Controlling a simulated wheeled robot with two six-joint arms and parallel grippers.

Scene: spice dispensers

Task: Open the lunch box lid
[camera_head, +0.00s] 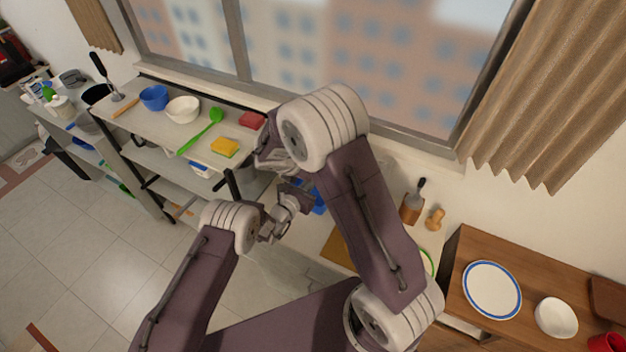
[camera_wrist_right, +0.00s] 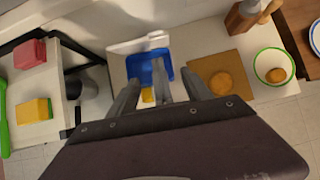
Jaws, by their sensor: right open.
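The lunch box (camera_wrist_right: 174,66) is a blue tray on the white counter, in the upper middle of the right wrist view. A white panel (camera_wrist_right: 128,47), which looks like its lid, stands raised along its back edge. In the head view only a bit of the blue box (camera_head: 319,203) shows behind my arms. My right gripper (camera_wrist_right: 160,78) is open over the box's front part, with grey fingers spread; contact cannot be told. My left gripper (camera_head: 288,208) is near the box's left side in the head view; its fingertips are unclear.
Left of the box is a shelf (camera_head: 140,118) with a yellow sponge (camera_head: 225,147), red block (camera_head: 252,119) and bowls. Right of the box are a cutting board (camera_wrist_right: 212,68) with a round bun (camera_wrist_right: 222,83) and a green-rimmed bowl (camera_wrist_right: 259,66). A wall and window stand behind.

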